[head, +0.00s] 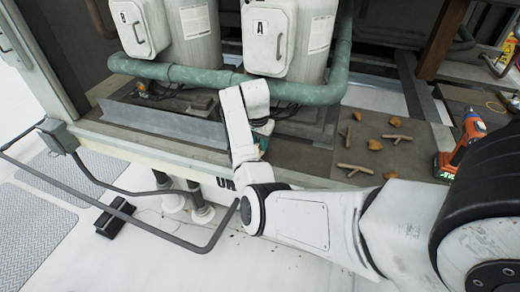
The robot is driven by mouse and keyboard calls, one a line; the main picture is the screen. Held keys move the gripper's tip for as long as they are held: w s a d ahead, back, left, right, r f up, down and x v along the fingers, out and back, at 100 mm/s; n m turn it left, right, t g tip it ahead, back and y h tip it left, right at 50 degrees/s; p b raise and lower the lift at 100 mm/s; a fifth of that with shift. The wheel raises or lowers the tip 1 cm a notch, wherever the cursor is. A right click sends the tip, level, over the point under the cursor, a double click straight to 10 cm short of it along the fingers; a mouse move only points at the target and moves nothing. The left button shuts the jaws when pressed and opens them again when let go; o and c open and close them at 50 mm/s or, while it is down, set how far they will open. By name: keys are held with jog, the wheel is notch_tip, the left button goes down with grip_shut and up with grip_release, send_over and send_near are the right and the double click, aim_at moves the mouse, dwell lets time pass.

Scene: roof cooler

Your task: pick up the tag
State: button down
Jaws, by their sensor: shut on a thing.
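My gripper (263,130) is at the ledge in front of the white unit marked A, mostly hidden behind my own white forearm and wrist. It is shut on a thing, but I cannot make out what. A bit of teal and a small dark reddish patch show right beside the forearm there; I cannot tell which belong to the gripper and which to what it holds. I cannot pick out the tag with certainty in the head view.
A green pipe (190,74) runs close behind my wrist, in front of the white units A (272,38) and B (140,27). A grey metal plate (165,124) stands on the ledge.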

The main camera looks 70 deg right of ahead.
jog(key=shift+r, duration=0.1)
jog(key=shift+r+b, duration=0.4)
jog(key=shift+r, duration=0.25)
jog(key=s+a+r+p, duration=0.4)
jog(key=s+a+r, duration=0.3)
jog(key=a+r, duration=0.4)
jog(key=shift+s+a+r, duration=0.15)
jog(key=shift+a+r, duration=0.1)
jog(key=shift+a, duration=0.25)
